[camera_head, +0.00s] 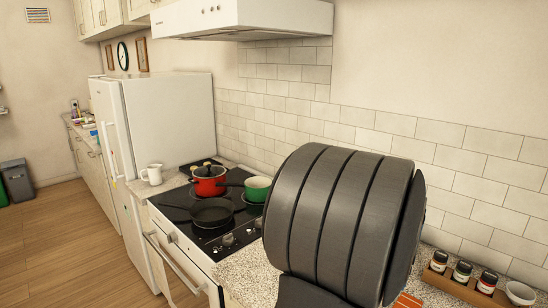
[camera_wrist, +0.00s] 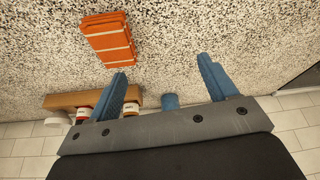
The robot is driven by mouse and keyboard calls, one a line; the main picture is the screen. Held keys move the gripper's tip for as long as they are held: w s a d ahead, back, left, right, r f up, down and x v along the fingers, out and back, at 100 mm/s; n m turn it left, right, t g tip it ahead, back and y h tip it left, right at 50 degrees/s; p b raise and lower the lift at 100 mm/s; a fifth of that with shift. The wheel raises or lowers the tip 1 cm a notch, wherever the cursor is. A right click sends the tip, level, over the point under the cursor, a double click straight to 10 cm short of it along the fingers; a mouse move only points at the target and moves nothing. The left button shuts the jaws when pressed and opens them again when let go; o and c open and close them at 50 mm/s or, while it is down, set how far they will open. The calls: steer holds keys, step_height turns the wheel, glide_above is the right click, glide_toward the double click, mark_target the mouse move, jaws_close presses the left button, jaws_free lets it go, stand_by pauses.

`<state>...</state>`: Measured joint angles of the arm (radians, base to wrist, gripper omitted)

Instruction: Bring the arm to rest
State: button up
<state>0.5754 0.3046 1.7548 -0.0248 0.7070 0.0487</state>
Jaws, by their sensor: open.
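My gripper (camera_wrist: 162,66) shows in the wrist view with its two blue fingers spread wide apart. No object is held between them. Speckled countertop (camera_wrist: 220,25) lies beyond the fingertips. In the head view, a large dark grey ribbed part of my arm (camera_head: 340,220) fills the lower right over the counter, and the gripper itself is not visible there. A short blue piece (camera_wrist: 170,101) shows between the finger bases; I cannot tell what it is.
An orange slatted block (camera_wrist: 108,38) lies on the counter. A wooden rack of jars (camera_head: 465,285) stands by the tiled wall. The stove (camera_head: 170,215) holds a red pot (camera_head: 208,182), a green pot (camera_head: 257,189) and a black pan (camera_head: 212,212). A white mug (camera_head: 154,174) stands beside it.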

steer(key=shift+n+y, duration=0.3)
steer(key=shift+n, duration=0.4)
steer(key=w+a, duration=0.2)
steer(key=a, duration=0.1)
steer(key=w+a+f, duration=0.1)
steer(key=w+a, duration=0.1)
steer(key=a, duration=0.1)
steer(key=w+a+f, duration=0.1)
steer(key=w+a, duration=0.2)
steer(key=shift+w+a+f, duration=0.1)
steer(key=shift+a, duration=0.15)
steer(key=shift+n, duration=0.7)
steer(key=w+a, duration=0.1)
steer(key=a, duration=0.2)
steer(key=w+a+f, duration=0.1)
steer(key=w+a, duration=0.1)
steer(key=a, duration=0.2)
steer(key=w+a+f, duration=0.1)
steer(key=a, duration=0.3)
steer(key=shift+w, duration=0.4)
steer(key=shift+w+a+f+t, duration=0.1)
steer(key=shift+a+t, duration=0.05)
steer(key=shift+a, duration=0.25)
steer(key=shift+w+a+f+t, duration=0.1)
steer(key=shift+a+t, duration=0.05)
steer(key=shift+a, duration=0.2)
